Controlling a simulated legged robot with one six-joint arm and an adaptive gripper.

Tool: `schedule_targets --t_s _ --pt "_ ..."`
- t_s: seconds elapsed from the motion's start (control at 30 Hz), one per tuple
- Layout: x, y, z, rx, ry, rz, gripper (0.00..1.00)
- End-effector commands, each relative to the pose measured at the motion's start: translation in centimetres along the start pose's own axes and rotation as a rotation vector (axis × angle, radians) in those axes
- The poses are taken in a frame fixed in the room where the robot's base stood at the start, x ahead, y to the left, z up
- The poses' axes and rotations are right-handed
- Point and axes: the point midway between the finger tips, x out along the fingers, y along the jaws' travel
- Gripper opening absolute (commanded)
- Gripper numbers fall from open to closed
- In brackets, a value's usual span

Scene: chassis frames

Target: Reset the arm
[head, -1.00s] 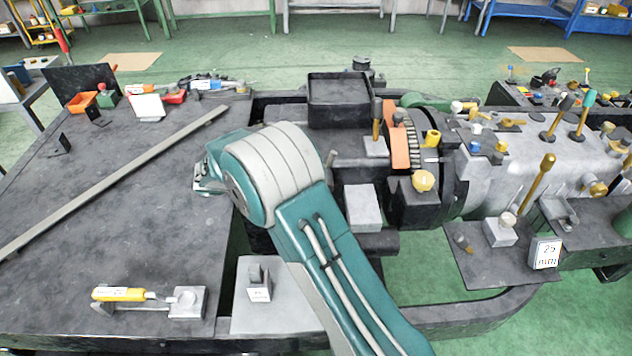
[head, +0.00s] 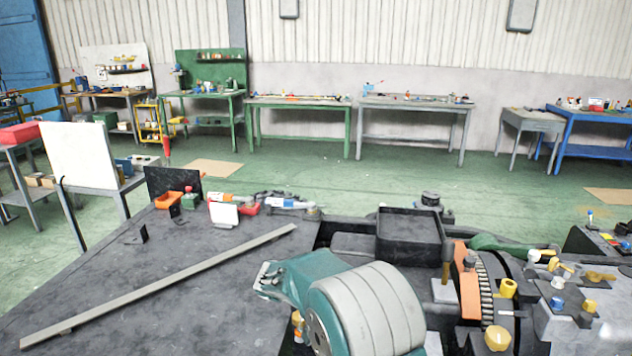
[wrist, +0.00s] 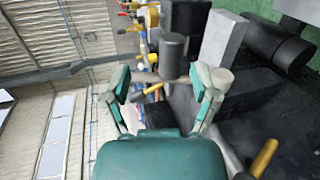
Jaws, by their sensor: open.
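My arm shows in the head view as a teal link with a large grey-and-teal joint (head: 362,308) at the lower middle, in front of the chassis frame (head: 340,232). The gripper itself is hidden in the head view. In the wrist view my gripper (wrist: 160,92) shows two teal fingers spread apart, with no object held between them. Beyond the fingers are a dark cylinder (wrist: 172,52), a yellow-handled tool and a grey block (wrist: 222,38); how far they are from the fingers I cannot tell.
A dark table (head: 120,290) at the left bears a long grey bar (head: 165,282), an orange bin (head: 176,201) and small tools. A black tray (head: 408,234) and a gear with an orange plate (head: 468,285) are at the right. Green floor is free behind, before the workbenches (head: 297,103).

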Motion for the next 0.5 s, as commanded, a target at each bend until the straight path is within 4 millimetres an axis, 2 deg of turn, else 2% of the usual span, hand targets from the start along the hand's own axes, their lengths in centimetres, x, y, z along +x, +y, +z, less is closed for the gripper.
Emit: schedule_targets --t_s 0.03,0.2,0.5 --pt "0.8 1.4 0.7 -0.012 -0.008 -0.064 0.76" --pt "3.0 4.2 3.2 -0.064 -0.013 -0.268 0.76" --pt "5.8 7.4 8.5 -0.1 0.052 -0.614 0.76"
